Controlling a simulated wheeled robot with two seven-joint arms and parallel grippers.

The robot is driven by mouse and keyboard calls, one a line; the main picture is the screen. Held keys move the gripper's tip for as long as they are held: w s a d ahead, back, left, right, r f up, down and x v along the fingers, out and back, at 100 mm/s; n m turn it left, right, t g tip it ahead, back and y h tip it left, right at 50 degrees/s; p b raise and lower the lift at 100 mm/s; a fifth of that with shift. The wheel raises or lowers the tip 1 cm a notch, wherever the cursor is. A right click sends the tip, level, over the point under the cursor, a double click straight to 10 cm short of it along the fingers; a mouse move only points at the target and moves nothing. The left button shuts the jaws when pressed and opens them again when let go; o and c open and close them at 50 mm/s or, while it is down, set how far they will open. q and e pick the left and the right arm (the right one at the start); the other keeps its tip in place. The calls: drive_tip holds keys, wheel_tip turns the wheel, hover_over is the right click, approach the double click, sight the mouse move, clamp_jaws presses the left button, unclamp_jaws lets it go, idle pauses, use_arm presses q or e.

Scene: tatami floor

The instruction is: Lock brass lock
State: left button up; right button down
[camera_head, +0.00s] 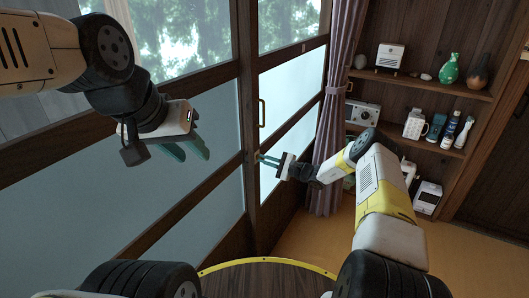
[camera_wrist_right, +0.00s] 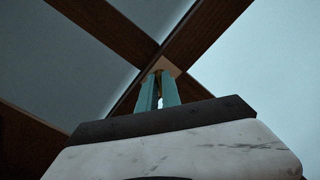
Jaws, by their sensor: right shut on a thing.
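The brass lock (camera_wrist_right: 164,68) shows in the right wrist view as a small tan-gold piece where the dark wooden bars cross, right at my fingertips. In the head view it is too small and covered to make out clearly. My right gripper (camera_head: 262,159) reaches left to the middle post of the sliding doors. Its teal fingers (camera_wrist_right: 160,88) are shut on the lock, with a thin bright gap between them lower down. My left gripper (camera_head: 189,148) hangs in front of the left glass door, its teal fingers apart and empty, away from the lock.
A brass door handle (camera_head: 262,113) is on the right door above my right gripper. A purple curtain (camera_head: 334,110) hangs beside it. Shelves (camera_head: 425,88) with bottles, a radio and a mug stand at the right. The orange floor (camera_head: 300,238) is clear.

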drive_tip(key=shift+f+n, duration=0.1)
drive_tip(key=shift+n, duration=3.6)
drive_tip(key=c, duration=1.5)
unclamp_jaws()
drive_tip(key=shift+c, duration=0.2)
drive_tip(key=v, duration=0.7)
drive_tip(key=shift+s+d, duration=0.2)
drive_tip(key=shift+d, duration=0.15)
